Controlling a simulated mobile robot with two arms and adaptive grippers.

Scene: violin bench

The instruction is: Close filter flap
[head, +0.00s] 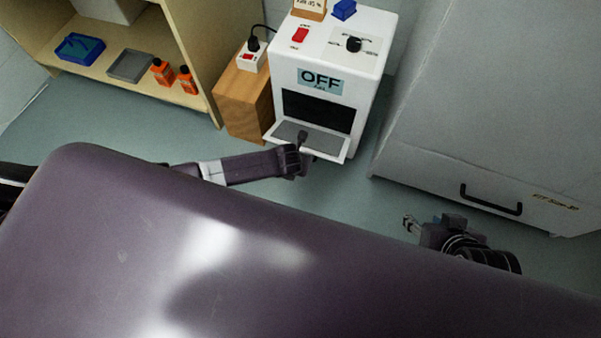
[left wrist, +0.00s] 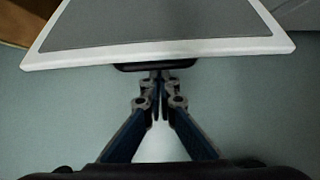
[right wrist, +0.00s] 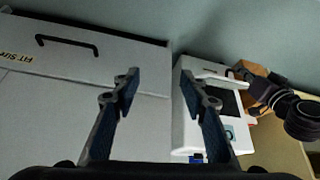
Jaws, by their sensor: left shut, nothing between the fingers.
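The filter flap (head: 330,145) is a white-edged panel with a grey face. It hangs open, sticking out from the lower front of a white machine (head: 345,58), below a dark opening (head: 315,112). In the left wrist view the flap (left wrist: 150,25) fills the top, with a black grip (left wrist: 155,67) at its front edge. My left gripper (left wrist: 157,80) is shut and empty, its fingertips at that grip; I cannot tell whether they touch. My right gripper (head: 410,223) is open and empty, away from the machine; its spread fingers show in the right wrist view (right wrist: 157,80).
A wooden block (head: 245,100) stands left of the machine, bearing a white switch box (head: 252,58). A shelf (head: 130,85) with trays and orange bottles is further left. A large grey cabinet (head: 480,110) with a black handle (head: 490,200) stands right. Floor is clear between.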

